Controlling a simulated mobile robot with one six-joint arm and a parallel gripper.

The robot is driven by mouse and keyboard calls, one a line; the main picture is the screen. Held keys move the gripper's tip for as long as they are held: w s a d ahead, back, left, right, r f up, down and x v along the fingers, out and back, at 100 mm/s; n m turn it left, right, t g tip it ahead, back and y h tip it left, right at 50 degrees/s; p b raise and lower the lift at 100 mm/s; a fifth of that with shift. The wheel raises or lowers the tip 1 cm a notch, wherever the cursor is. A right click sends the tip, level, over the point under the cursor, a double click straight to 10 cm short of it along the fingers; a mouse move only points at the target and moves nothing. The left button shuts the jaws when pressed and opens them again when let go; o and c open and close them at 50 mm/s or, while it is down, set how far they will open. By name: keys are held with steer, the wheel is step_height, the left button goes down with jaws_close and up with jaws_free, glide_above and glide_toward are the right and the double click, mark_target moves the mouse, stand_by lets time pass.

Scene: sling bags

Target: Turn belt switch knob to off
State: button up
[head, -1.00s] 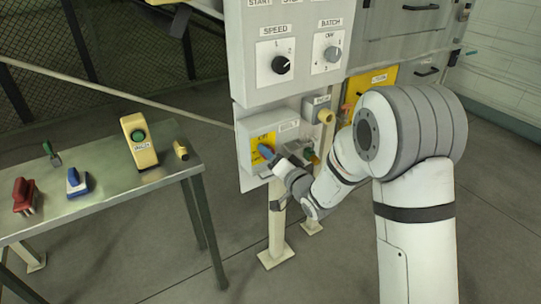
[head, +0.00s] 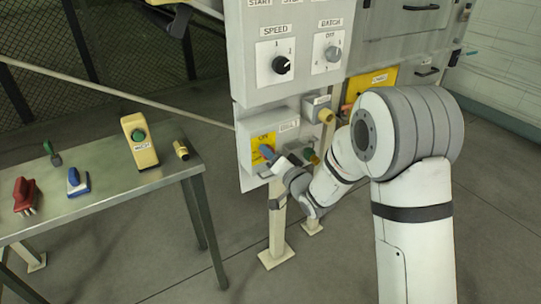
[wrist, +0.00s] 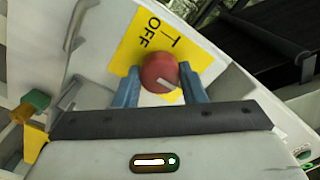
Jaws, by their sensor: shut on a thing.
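The belt switch knob (wrist: 158,72) is round and red with a white pointer line. In the wrist view it sits in front of a yellow plate (wrist: 128,50) with OFF printed on it, and the line points to the lower right, away from OFF. My gripper (wrist: 159,76) has its two blue fingers shut on the knob from either side. In the head view the switch box (head: 284,143) is a pale housing with a yellow plate, low on the panel. My fingers there (head: 267,152) cover the knob.
Above are the SPEED knob (head: 281,65) and BATCH knob (head: 333,54). A green knob (head: 309,155) and a yellow knob (head: 326,117) are just right of my gripper. A metal table (head: 110,188) with several tools stands at left. Floor between table and panel is clear.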

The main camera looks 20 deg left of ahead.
steer(key=shift+f+b, duration=0.15)
steer(key=shift+b, duration=0.2)
steer(key=shift+n+b, duration=9)
steer(key=shift+b, duration=1.3)
steer(key=o, duration=1)
steer(key=shift+s, duration=0.1)
steer(key=shift+d, duration=0.1)
steer(key=p+v, duration=0.1)
steer(key=v, duration=0.6)
steer(key=shift+s+d+p, duration=0.2)
steer(key=shift+d+p, duration=0.05)
steer(key=shift+p, duration=0.1)
